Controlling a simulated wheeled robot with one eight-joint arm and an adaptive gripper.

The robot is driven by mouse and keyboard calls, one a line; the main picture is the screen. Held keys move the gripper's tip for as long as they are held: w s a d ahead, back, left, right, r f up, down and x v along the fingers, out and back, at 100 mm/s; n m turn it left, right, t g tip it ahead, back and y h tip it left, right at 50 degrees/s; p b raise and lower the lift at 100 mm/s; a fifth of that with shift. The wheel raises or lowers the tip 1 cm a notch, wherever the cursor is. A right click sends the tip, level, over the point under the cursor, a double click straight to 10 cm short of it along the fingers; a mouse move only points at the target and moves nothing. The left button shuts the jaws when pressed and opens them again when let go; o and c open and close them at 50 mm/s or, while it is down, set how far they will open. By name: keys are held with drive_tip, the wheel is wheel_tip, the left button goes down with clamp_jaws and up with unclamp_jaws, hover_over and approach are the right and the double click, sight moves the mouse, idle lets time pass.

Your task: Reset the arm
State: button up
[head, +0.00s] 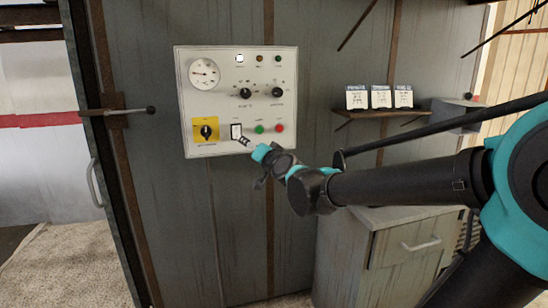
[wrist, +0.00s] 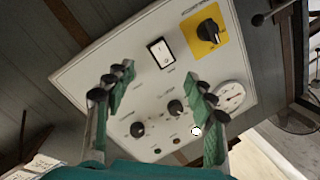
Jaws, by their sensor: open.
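My gripper (head: 250,146) is at the end of my arm in front of the lower middle of a white control panel (head: 225,80). In the wrist view my gripper (wrist: 161,82) has its two green-padded fingers spread apart with nothing between them. The panel's rocker switch (wrist: 160,53) shows beyond the gap between the fingers; it also shows in the head view (head: 236,131), just left of the fingertips. Whether the fingertips touch the panel cannot be told.
The panel carries a round gauge (head: 204,73), black knobs, a lit white lamp (head: 240,58), green and red buttons, and a yellow-backed rotary switch (head: 206,131). A shelf (head: 377,112) with three small cards stands right, above a grey cabinet (head: 400,250). A handle bar (head: 130,111) sticks out left.

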drive_tip(key=s+d+f+n+g+h, duration=0.1)
drive_tip(key=s+d+f+n+g, duration=0.2)
drive_tip(key=f, duration=0.5)
drive_tip(key=s+d+f+g+h, duration=0.1)
drive_tip(key=s+d+f+g, duration=0.15)
drive_tip(key=d+f, duration=0.4)
drive_tip(key=s+d+f+g+h, duration=0.6)
drive_tip(key=s+d+f, duration=1.1)
drive_tip(key=s+f, duration=0.2)
drive_tip(key=shift+s+f, duration=0.15)
drive_tip(key=shift+f, duration=0.75)
